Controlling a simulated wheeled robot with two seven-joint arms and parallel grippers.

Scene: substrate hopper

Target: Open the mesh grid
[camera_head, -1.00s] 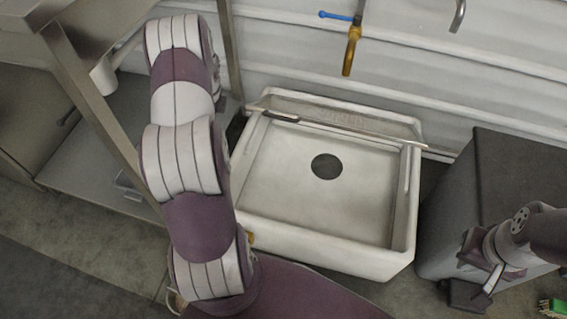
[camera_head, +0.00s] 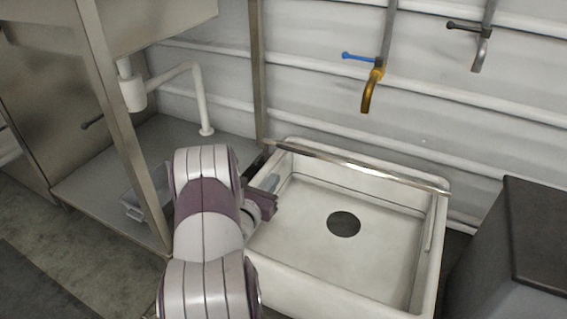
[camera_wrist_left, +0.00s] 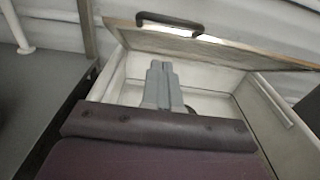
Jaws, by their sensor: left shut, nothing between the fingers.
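The mesh grid (camera_head: 360,166) shows almost edge-on in the head view, as a thin metal-edged panel raised along the back of the white sink basin (camera_head: 436,262). In the left wrist view the grid (camera_wrist_left: 225,52) is tilted up over the basin, with a dark handle (camera_wrist_left: 168,20) at its upper edge. My left gripper (camera_head: 272,182) is at the basin's left back corner, below the grid. Its grey fingers (camera_wrist_left: 158,75) are together and empty, apart from the handle. My right gripper is not in view.
A blue-levered brass tap (camera_head: 372,85) and a grey tap (camera_head: 481,50) hang above the basin. A metal frame post (camera_head: 120,120) and a white pipe (camera_head: 200,100) stand at left. A dark box (camera_head: 520,240) stands at right. The basin floor with its drain (camera_head: 343,224) is clear.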

